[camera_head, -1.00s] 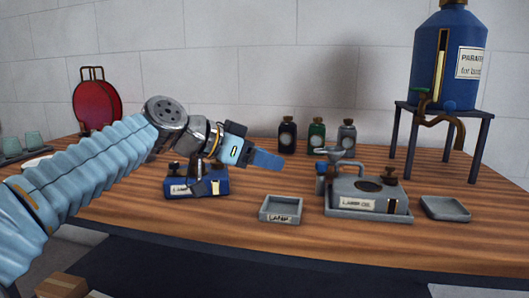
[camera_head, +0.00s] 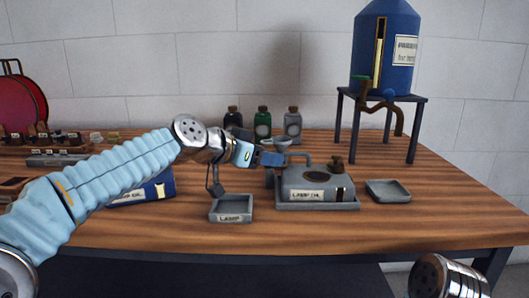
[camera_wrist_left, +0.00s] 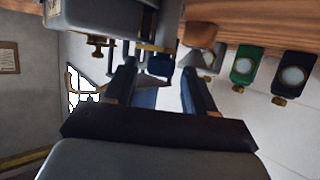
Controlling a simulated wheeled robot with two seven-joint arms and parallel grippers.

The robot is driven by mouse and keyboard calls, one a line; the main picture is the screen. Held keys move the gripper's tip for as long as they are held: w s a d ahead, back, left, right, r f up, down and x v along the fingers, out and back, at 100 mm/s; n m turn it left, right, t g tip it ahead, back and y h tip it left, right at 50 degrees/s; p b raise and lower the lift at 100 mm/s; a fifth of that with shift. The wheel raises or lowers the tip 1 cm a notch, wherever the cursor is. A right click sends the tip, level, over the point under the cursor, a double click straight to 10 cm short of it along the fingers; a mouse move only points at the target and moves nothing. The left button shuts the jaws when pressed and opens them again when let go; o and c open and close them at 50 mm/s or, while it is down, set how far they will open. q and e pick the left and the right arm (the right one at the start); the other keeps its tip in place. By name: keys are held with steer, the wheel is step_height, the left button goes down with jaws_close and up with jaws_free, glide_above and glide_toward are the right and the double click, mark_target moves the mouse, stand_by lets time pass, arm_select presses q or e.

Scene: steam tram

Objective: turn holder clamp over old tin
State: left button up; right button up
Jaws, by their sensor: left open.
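A grey tin labelled lamp oil (camera_head: 320,190) stands on a tray on the bench, with a dark round opening on top. A bluish upright clamp part (camera_head: 270,179) stands at its left end, below a small grey funnel (camera_head: 282,142). My left gripper (camera_head: 271,159) is at that end, in front of the funnel and partly hiding the clamp. In the left wrist view, my open fingers (camera_wrist_left: 160,88) point at a small blue part (camera_wrist_left: 160,67) beside the tin (camera_wrist_left: 110,14); I cannot tell whether they touch.
A blue tin (camera_head: 150,190) is partly behind my left arm. A small lamp tray (camera_head: 231,217) and an empty tray (camera_head: 388,197) flank the grey tin. Several bottles (camera_head: 263,124) stand behind. A blue tank (camera_head: 385,60) on a stand is at the back right.

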arm_select(q)
steer(key=shift+w+d+f, duration=0.1)
steer(key=shift+d, duration=0.05)
steer(key=c, duration=1)
steer(key=shift+n+t+y, duration=0.4)
steer(key=shift+n, duration=0.1)
jaws_close()
steer(key=o, duration=1)
jaws_free()
steer(key=b+v, duration=0.2)
steer(key=v, duration=1.2)
